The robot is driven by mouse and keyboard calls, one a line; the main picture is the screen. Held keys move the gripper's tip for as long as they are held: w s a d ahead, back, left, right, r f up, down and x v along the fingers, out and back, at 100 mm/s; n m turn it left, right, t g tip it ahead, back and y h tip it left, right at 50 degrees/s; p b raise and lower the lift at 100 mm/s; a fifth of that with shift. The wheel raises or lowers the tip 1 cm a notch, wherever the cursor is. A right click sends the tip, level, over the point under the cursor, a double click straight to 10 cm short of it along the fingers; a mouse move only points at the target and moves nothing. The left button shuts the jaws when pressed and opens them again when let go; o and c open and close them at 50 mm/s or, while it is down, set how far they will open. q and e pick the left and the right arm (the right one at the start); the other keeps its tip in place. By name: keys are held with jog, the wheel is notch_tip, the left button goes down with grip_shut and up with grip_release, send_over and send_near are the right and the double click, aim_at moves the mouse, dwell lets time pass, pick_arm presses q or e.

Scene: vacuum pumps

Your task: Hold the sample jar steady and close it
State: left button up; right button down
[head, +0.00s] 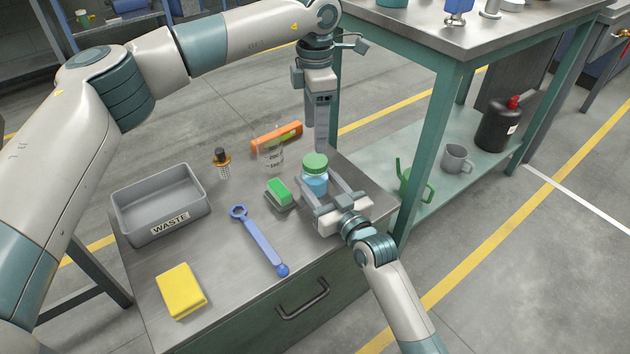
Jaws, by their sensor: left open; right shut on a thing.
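The sample jar (314,184) is a small clear jar with light blue contents, upright near the right back edge of the grey metal table. A green lid (315,162) sits on its top; whether it is tight cannot be told. My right gripper (327,193) is shut on the jar's body from the front, with a finger on either side. My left gripper (321,145) is open and points straight down just above and behind the lid. Its fingers overlap in this view, so their gap and any contact with the lid are hidden.
Left of the jar are a green-and-grey sponge (279,191), a glass beaker (270,158), an orange level (277,136) and a blue wrench (260,242). A grey waste bin (160,203), a brush (222,163) and a yellow cloth (181,290) are farther left. A green-legged bench (430,140) stands close right.

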aim_at(315, 160)
pick_arm(q)
jog(key=n, duration=2.7)
jog(key=shift+f, duration=4)
jog(key=c, duration=1.2)
